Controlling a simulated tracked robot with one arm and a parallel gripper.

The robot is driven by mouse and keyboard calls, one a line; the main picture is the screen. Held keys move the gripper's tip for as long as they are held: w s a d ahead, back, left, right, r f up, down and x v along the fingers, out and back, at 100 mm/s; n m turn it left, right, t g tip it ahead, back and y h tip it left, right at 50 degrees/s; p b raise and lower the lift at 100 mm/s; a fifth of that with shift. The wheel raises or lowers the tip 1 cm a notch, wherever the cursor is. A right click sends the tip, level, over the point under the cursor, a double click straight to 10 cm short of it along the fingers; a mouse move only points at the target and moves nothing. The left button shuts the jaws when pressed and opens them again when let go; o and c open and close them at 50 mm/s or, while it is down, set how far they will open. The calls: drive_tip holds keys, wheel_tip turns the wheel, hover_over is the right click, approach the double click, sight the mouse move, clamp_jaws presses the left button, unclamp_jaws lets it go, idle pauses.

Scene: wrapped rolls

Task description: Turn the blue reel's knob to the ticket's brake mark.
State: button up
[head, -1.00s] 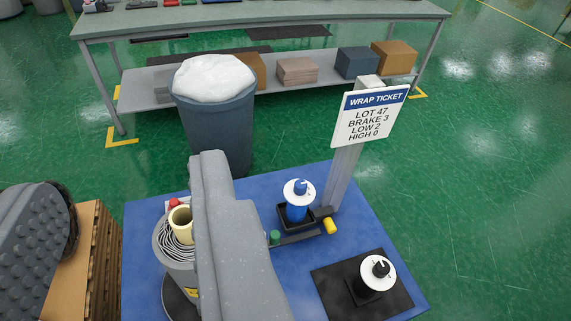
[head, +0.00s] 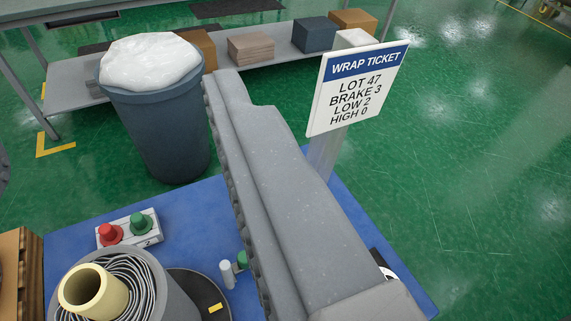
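The wrap ticket (head: 355,90) stands on a grey post (head: 322,160) and reads LOT 47, BRAKE 3, LOW 2, HIGH 0. A big grey link of my arm crosses the middle of the view. The blue reel and its knob are hidden now, apparently behind that link. Only a sliver of a white dial (head: 388,273) shows past the link at lower right. My gripper is not in view, so its distance from the knob cannot be told.
A blue platform (head: 75,215) carries a red and green button box (head: 129,230), a grey drum with a cream core (head: 92,290) and a small green cap (head: 243,260). A grey bin (head: 160,130) with a white bag stands behind. Green floor (head: 470,190) is clear at right.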

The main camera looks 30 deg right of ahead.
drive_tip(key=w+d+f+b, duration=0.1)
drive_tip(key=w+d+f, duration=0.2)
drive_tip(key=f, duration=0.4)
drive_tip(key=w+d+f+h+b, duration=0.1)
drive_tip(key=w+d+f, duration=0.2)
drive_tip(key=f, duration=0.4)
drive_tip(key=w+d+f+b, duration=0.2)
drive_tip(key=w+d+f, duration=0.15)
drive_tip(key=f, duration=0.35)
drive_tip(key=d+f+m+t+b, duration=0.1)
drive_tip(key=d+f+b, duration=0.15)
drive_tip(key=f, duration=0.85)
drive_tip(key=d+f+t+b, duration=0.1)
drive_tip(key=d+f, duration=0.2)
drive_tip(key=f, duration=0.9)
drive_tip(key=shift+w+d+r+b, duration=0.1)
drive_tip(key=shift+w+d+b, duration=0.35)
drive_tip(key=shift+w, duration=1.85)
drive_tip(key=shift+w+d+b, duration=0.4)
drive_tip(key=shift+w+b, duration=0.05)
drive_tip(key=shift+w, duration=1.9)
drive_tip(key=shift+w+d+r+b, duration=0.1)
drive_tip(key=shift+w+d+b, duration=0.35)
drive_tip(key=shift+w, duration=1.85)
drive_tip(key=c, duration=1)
